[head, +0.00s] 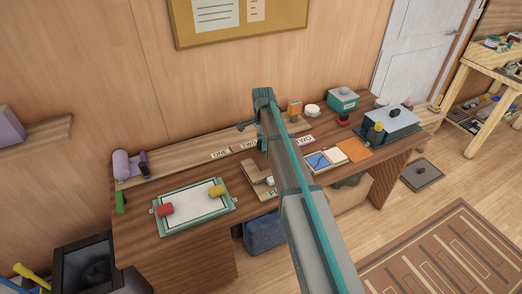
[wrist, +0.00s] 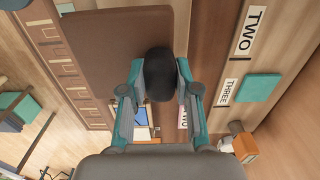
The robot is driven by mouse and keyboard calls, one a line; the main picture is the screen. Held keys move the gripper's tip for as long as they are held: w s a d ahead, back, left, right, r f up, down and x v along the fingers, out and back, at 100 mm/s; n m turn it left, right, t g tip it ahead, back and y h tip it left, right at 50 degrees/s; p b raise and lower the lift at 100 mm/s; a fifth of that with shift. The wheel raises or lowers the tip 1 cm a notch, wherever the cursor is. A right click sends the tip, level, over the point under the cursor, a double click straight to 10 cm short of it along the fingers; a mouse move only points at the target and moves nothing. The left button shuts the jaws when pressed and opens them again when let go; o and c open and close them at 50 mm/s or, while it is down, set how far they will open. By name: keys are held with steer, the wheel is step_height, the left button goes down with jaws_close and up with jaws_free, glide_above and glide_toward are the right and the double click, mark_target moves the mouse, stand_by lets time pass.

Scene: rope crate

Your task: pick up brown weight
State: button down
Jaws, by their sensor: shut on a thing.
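The brown weight (wrist: 115,38) is a flat brown slab with a rounded black knob (wrist: 160,75), seen in the wrist view. My gripper (wrist: 161,82) has its two teal fingers on either side of the knob and is shut on it. The slab fills the upper middle of that view. Whether it rests on something or hangs clear, I cannot tell. In the head view my arm reaches over the middle of the desk, and I cannot make out the brown weight there.
The desk holds a green-edged tray (head: 192,207) with red and yellow pieces at left. A blue-grey slab with a black knob (head: 394,112) is at right, near an orange square (head: 354,150). A dark plate (head: 422,176) lies on the floor. Number labels line the desk's back.

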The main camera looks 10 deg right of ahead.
mark_target(265, 153)
steer(key=s+r, duration=0.1)
steer(key=s+r+b, duration=0.1)
steer(key=s+r, duration=0.1)
steer(key=shift+s+d+r, duration=0.2)
steer(key=shift+r, duration=0.05)
steer(key=s+d+r+b, duration=0.1)
steer(key=s+r, duration=0.3)
steer(key=s, duration=0.4)
steer(key=shift+s+d+b, duration=0.15)
steer(key=shift+s+b, duration=0.15)
steer(key=shift+b, duration=0.4)
